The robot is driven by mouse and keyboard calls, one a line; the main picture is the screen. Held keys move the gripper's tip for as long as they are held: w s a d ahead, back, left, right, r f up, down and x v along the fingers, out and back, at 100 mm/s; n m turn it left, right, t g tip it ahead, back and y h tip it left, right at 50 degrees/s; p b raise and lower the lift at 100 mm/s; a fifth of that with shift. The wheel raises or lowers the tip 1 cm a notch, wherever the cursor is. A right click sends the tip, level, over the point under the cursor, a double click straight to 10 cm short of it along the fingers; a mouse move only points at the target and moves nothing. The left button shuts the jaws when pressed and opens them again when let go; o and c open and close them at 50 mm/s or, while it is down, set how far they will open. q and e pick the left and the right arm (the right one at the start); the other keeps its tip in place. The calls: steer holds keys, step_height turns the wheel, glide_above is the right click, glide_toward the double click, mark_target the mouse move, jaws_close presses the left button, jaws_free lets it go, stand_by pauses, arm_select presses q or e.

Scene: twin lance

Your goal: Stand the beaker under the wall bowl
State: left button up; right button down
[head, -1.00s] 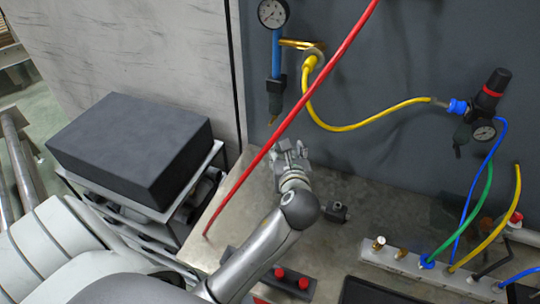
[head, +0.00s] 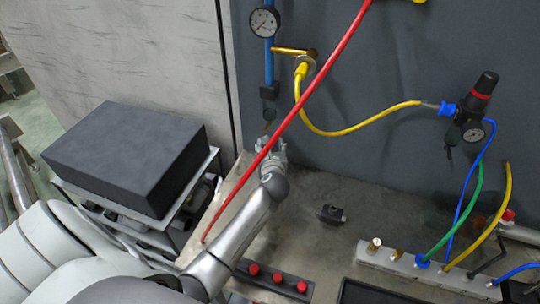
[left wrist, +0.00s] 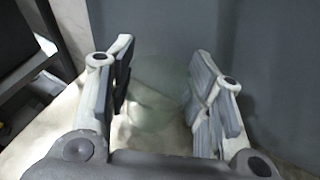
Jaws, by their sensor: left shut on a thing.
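A clear glass beaker (left wrist: 157,88) shows faintly between the fingers of my left gripper (left wrist: 155,95) in the left wrist view. The fingers are apart at the glass's width and shut on its sides. In the head view my left gripper (head: 270,153) is at the back of the metal bench, close to the wall, partly behind the red hose; the beaker cannot be made out there. A small dark bowl (head: 269,115) hangs below the blue wall pipe, just above the gripper. Another small bowl (head: 448,151) hangs by the right regulator. My right gripper is out of view.
The red hose (head: 313,86) slants across in front of the gripper. A black box (head: 125,155) stands on a rack at left. A small dark block (head: 331,214) and a red-button strip (head: 276,279) lie on the bench (head: 300,195).

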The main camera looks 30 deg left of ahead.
arm_select(q)
steer(key=shift+w+a+f, duration=0.15)
steer(key=shift+a+f, duration=0.1)
steer(key=shift+f, duration=1.85)
steer(key=o, duration=0.9)
steer(key=shift+r, duration=0.1)
steer(key=shift+r, duration=0.2)
steer(key=v, duration=1.2)
